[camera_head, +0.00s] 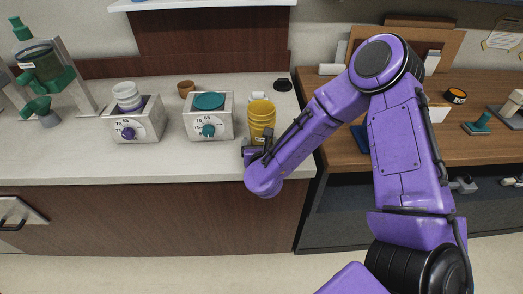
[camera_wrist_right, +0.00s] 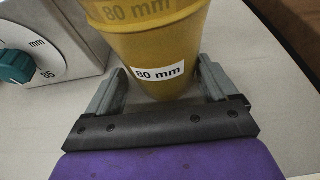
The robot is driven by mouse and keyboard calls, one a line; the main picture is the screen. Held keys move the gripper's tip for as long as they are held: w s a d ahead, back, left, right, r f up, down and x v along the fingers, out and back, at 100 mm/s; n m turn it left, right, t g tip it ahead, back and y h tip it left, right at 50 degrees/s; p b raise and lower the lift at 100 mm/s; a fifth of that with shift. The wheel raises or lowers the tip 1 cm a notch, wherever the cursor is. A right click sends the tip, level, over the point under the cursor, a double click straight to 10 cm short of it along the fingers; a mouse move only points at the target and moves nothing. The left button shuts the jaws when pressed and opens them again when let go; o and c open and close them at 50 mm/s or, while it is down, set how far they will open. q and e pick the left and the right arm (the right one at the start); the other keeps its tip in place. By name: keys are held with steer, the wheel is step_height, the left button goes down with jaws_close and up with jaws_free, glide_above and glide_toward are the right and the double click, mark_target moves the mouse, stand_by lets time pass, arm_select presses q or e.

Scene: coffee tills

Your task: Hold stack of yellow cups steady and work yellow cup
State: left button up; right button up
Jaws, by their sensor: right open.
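The stack of yellow cups (camera_head: 262,114) stands upright near the right end of the white counter. In the right wrist view the yellow cup (camera_wrist_right: 155,50) fills the top middle and carries a white "80 mm" label, with a second "80 mm" marking above it. My right gripper (camera_wrist_right: 163,85) is open, with one grey finger on each side of the cup's lower part. I cannot tell whether the fingers touch it. In the head view the right gripper (camera_head: 258,148) is partly hidden behind its own wrist. My left gripper is not in view.
A scale box with a teal lid (camera_head: 209,102) stands just left of the stack. Another box with white cups (camera_head: 127,95) is further left. A small brown cup (camera_head: 186,88) and a black lid (camera_head: 283,85) sit behind. The counter's right edge is close to the stack.

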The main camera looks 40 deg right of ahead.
steer(key=shift+w+d+f, duration=0.1)
steer(key=shift+d, duration=0.05)
steer(key=shift+s+r, duration=0.25)
steer(key=shift+s, duration=0.05)
steer(key=c, duration=0.5)
steer(key=shift+o, duration=0.6)
steer(key=shift+w+f, duration=0.1)
steer(key=shift+w, duration=0.1)
steer(key=c, duration=0.9)
steer(key=shift+s+n+t+y, duration=0.3)
steer(key=shift+s+t+y, duration=0.05)
steer(key=shift+t+y, duration=0.05)
steer(key=shift+c, duration=0.2)
steer(key=o, duration=1.5)
steer(key=shift+c, duration=0.2)
